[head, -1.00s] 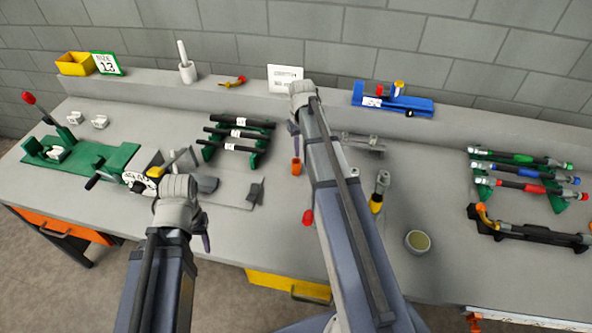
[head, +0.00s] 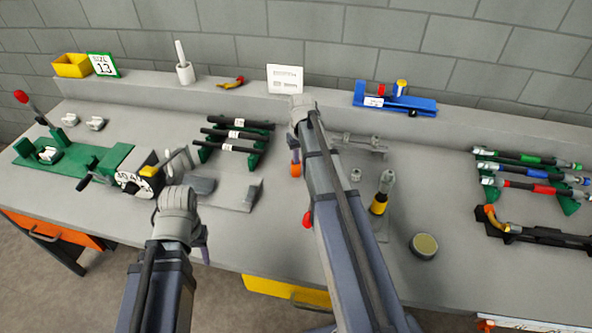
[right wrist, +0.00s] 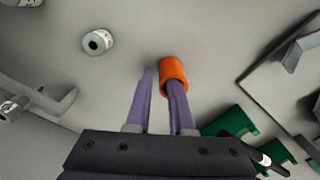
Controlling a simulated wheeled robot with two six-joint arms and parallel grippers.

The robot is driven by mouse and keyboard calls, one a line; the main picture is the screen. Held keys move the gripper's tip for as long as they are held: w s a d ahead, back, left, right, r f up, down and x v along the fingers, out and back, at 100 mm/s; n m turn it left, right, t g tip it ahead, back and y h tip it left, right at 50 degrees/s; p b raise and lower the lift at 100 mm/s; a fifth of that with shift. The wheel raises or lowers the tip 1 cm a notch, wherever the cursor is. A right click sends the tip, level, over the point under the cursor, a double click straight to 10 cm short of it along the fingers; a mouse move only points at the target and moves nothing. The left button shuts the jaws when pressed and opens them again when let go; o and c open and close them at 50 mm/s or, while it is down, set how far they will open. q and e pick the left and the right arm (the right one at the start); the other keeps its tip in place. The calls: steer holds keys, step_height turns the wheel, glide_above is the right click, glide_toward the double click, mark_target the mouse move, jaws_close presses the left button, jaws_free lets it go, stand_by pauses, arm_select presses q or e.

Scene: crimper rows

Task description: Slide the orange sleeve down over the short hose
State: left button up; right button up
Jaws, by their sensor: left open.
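The orange sleeve (head: 295,170) is just below my right gripper (head: 294,142) in the head view. In the right wrist view the sleeve (right wrist: 173,69) is at the tip of the right-hand finger of my right gripper (right wrist: 160,85); I cannot tell whether that finger is inside it or only in front. The two purple fingers stand apart, with nothing between them. My left gripper (head: 205,243) is open and empty near the bench's front edge. Several black hoses (head: 238,134) lie on a green rack; I cannot tell which is the short hose.
A green crimper with a dial (head: 137,182) stands at left. A grey fixture (head: 358,142), a small ring fitting (head: 355,175), a yellow-banded tool (head: 380,200) and a round tin (head: 424,245) are right of my right arm. Finished-looking coloured hoses (head: 530,170) are at far right.

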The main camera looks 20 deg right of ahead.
jaws_close()
steer(key=shift+r, duration=0.15)
stand_by(0.4)
step_height(320, 180, up, 10)
steer(key=p, duration=1)
